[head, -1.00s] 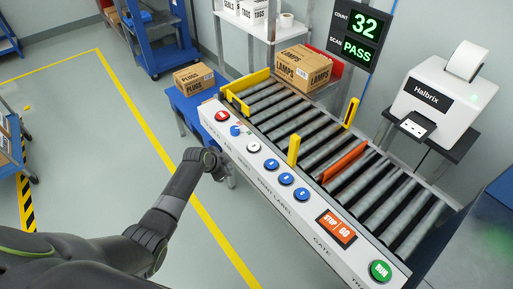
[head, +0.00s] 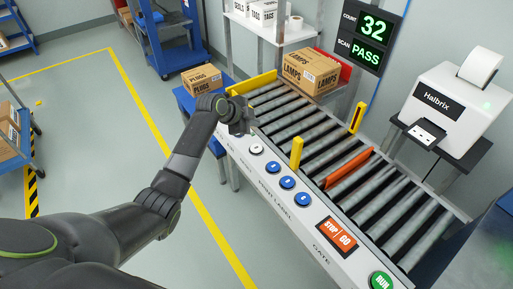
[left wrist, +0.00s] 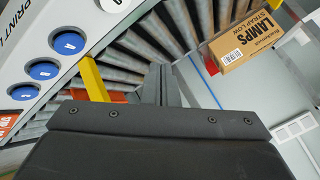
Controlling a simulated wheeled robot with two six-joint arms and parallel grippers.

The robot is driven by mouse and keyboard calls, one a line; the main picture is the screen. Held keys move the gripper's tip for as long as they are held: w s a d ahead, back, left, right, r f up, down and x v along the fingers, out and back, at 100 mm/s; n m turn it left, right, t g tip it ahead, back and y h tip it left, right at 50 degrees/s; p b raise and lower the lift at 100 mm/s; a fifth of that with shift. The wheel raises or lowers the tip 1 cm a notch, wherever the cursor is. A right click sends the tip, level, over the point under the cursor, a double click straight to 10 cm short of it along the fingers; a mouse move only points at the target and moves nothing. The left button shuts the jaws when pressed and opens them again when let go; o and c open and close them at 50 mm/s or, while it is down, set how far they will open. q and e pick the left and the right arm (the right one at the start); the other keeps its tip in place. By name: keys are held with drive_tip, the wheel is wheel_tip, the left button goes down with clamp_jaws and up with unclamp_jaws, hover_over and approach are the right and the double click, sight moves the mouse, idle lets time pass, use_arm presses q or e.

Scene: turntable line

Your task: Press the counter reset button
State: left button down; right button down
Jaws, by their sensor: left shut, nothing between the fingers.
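The control panel (head: 300,226) runs along the near side of the roller conveyor. A white button (head: 256,149) with a small dark mark sits on its left part; which button resets the counter I cannot read. The white button also shows at the top edge of the left wrist view (left wrist: 113,3). My left gripper (head: 241,126) is shut and empty above the panel's left end, just up and left of the white button. It hides the red button and the blue knob there. In the left wrist view its fingers (left wrist: 161,86) point toward the rollers. The count display (head: 372,27) reads 32.
Several blue buttons (head: 273,169), an orange STOP/GO switch (head: 337,236) and a green RUN button (head: 381,281) line the panel. A yellow post (head: 296,153) stands beside the rollers. A LAMPS box (head: 311,74) and a PLUGS box (head: 201,80) are behind.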

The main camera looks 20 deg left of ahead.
use_arm(q)
drive_tip(key=b, duration=0.7)
hover_over(254, 149)
wheel_tip(254, 149, down, 8)
drive_tip(key=shift+a, duration=0.1)
drive_tip(key=shift+f, duration=0.45)
idle(1.2)
drive_tip(key=shift+f+b, duration=0.4)
drive_tip(key=shift+f+b, duration=0.35)
drive_tip(key=shift+f, duration=0.2)
idle(0.7)
drive_tip(key=shift+r, duration=0.1)
drive_tip(key=shift+r+p, duration=0.85)
